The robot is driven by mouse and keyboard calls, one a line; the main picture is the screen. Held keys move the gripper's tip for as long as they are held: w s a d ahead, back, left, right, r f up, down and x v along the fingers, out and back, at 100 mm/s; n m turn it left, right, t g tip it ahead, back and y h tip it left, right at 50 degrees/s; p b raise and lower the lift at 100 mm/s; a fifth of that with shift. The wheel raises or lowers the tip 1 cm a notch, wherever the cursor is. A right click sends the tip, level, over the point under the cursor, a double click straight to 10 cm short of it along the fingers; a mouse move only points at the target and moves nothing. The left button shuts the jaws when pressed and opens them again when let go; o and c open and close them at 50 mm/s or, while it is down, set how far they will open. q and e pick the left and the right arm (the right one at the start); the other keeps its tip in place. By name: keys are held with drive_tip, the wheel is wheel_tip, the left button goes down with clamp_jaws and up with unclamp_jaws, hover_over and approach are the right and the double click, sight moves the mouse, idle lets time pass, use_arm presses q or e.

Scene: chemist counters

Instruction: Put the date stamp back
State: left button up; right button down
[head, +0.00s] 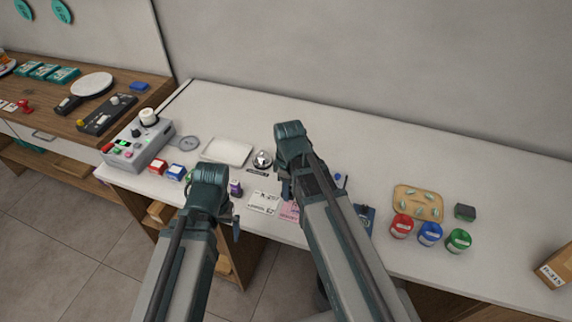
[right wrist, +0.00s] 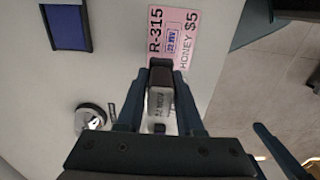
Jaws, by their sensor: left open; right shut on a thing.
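My right gripper (right wrist: 162,82) is shut on a small dark-topped block, seemingly the date stamp (right wrist: 161,74), above the near edge of a pink card (right wrist: 172,22) reading "R-315 HONEY $5". The pink card bears a blue printed mark. In the head view the pink card (head: 290,211) lies below my right gripper (head: 286,190), whose arm hides much of that area. A blue pad (right wrist: 67,27) in a dark frame lies beside the card; in the head view the pad (head: 367,213) is partly hidden. My left gripper (head: 236,228) is open and empty near the counter's front edge.
A white card (head: 263,202), a bell (head: 262,160), a white tray (head: 227,151) and a grey button console (head: 140,143) lie left. Red (head: 401,226), blue (head: 430,234) and green (head: 458,240) jars and a wooden board (head: 418,190) stand right. The back counter is clear.

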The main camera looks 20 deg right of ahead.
drive_tip(key=w+d, duration=0.1)
drive_tip(key=w, duration=0.4)
drive_tip(key=w+d+f+b, duration=0.1)
drive_tip(key=w, duration=0.3)
drive_tip(key=w+d, duration=0.1)
drive_tip(key=w, duration=0.4)
drive_tip(key=shift+w+d+f, duration=0.2)
drive_tip(key=shift+w+d, duration=0.05)
drive_tip(key=shift+w, duration=0.05)
drive_tip(key=f+b, duration=0.3)
drive_tip(key=b, duration=0.1)
drive_tip(key=shift+w+f, duration=0.3)
drive_tip(key=shift+f, duration=0.05)
drive_tip(key=shift+f, duration=0.15)
drive_tip(key=c, duration=0.5)
unclamp_jaws()
drive_tip(key=shift+c, duration=0.2)
drive_tip(key=shift+r, duration=0.2)
